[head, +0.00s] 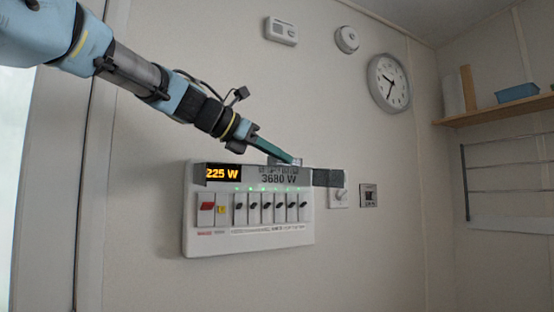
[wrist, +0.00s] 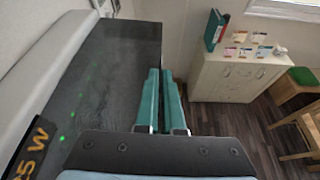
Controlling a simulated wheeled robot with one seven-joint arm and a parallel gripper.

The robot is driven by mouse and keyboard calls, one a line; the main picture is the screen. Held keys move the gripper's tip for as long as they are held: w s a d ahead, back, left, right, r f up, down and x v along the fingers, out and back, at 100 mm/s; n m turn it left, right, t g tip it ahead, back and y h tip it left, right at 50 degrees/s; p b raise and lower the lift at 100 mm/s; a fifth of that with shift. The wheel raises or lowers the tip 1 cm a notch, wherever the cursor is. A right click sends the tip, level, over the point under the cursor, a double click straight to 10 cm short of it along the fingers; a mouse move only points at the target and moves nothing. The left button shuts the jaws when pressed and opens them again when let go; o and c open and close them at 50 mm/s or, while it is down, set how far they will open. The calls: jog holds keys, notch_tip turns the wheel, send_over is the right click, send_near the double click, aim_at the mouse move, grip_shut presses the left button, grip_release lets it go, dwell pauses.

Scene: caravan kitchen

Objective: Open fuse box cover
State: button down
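The fuse box (head: 190,215) is a white panel on the wall with a row of breakers and lit displays. Its dark see-through cover (head: 328,178) shows as a strip across the top of the box, reaching past its right end. The breakers below it look uncovered. In the wrist view the cover (wrist: 115,75) is a broad dark sheet, with green lights showing through it. My gripper (head: 294,160) has green fingers at the top of the box, beside the cover. In the wrist view the fingers (wrist: 161,72) lie close together, with nothing seen between them. Whether they touch the cover is unclear.
A switch (head: 339,196) and a small socket (head: 369,195) sit right of the box. A clock (head: 388,83) hangs above. A shelf (head: 500,108) and wire rack are at far right. The wrist view shows a cabinet (wrist: 225,80) and wooden chairs below, with some open floor.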

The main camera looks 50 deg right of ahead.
jog(key=shift+s+a+f+m+b, duration=0.1)
jog(key=shift+s+f+m+b, duration=0.15)
jog(key=shift+f, duration=0.35)
jog(key=c, duration=1)
grip_release()
jog(key=shift+c, duration=0.2)
jog(key=shift+w, duration=0.1)
jog(key=b+v, duration=0.2)
jog(key=v, duration=0.9)
jog(key=shift+s, duration=0.2)
